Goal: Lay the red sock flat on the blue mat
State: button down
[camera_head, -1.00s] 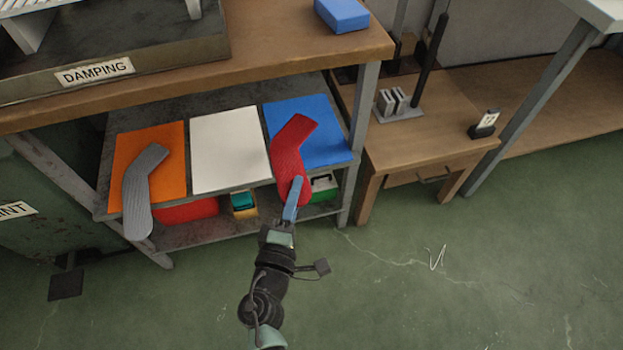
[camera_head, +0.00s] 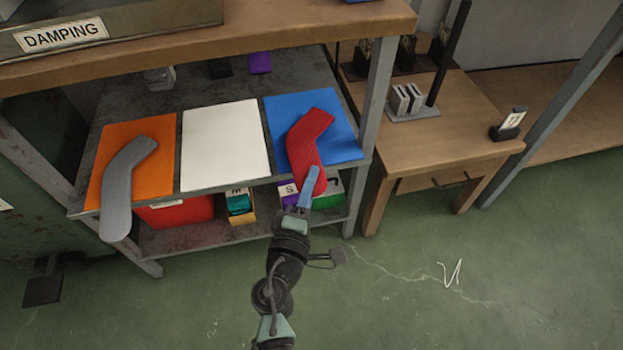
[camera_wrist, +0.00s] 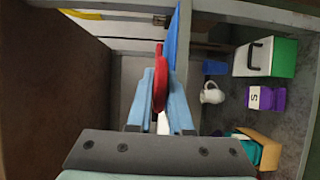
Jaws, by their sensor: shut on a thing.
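The red sock (camera_head: 304,140) is a ribbed bent shape that overlaps the blue mat (camera_head: 345,128) in the head view. My gripper (camera_head: 310,182) is shut on its near end, at the shelf's front edge. In the wrist view the sock (camera_wrist: 160,82) shows edge-on between my two pale blue fingers (camera_wrist: 160,100). The blue mat (camera_wrist: 182,38) lies close beside the sock there, also nearly edge-on. I cannot tell whether the sock's far part touches the mat.
A grey sock (camera_head: 128,180) lies on the orange mat (camera_head: 105,190), overhanging the shelf's front. The white mat (camera_head: 225,145) between is bare. Bins, including a red one (camera_head: 178,211), stand below. The tabletop (camera_head: 200,45) overhangs behind; a shelf post (camera_head: 373,110) stands right.

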jog(key=shift+f, duration=0.35)
jog(key=shift+c, duration=2)
grip_release()
jog(key=shift+f+b, duration=0.55)
jog(key=shift+b, duration=0.25)
jog(key=s+a, duration=0.1)
jog(key=s, duration=0.7)
jog(key=shift+a, duration=0.2)
